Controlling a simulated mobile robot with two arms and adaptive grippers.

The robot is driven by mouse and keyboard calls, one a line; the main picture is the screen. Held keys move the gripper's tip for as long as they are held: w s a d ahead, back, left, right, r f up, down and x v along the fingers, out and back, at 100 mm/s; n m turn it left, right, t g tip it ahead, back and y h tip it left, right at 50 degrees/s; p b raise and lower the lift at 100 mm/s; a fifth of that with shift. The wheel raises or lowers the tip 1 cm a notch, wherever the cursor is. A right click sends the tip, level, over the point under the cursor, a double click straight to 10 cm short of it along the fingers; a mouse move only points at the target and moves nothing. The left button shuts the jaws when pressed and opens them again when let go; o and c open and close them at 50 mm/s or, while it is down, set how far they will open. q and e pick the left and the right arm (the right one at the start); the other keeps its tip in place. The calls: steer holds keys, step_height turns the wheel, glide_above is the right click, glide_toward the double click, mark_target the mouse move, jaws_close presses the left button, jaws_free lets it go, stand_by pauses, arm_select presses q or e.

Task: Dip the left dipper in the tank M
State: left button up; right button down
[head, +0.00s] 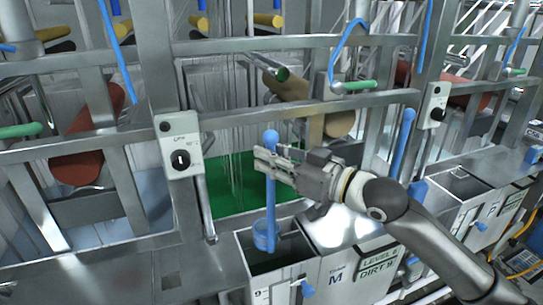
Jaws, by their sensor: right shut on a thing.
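My right gripper (268,162) comes in from the right and is shut on the upright handle of a blue dipper (270,205). The dipper has a round knob above the fingers and a translucent blue cup at its lower end. My left gripper is not in view.
Another blue dipper (403,135) stands to the right, near a second grey tank (455,190). Behind tank M lies a bath of green liquid (228,200). Metal frame bars and a control box (180,150) with a black knob stand close to the left.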

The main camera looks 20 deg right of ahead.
step_height(320, 180, down, 3)
steer(key=b, duration=0.7)
glide_above(274, 247)
steer(key=w, duration=0.1)
steer(key=f, duration=0.8)
steer(key=shift+a+f, duration=0.1)
steer(key=shift+a, duration=0.2)
arm_select(q)
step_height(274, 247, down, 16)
steer(key=b, duration=0.8)
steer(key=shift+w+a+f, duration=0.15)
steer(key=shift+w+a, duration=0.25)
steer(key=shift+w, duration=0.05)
arm_select(e)
steer(key=shift+f, duration=7.15)
steer(key=shift+r, duration=0.1)
step_height(274, 247, up, 27)
steer(key=p, duration=2.5)
steer(key=shift+r, duration=0.15)
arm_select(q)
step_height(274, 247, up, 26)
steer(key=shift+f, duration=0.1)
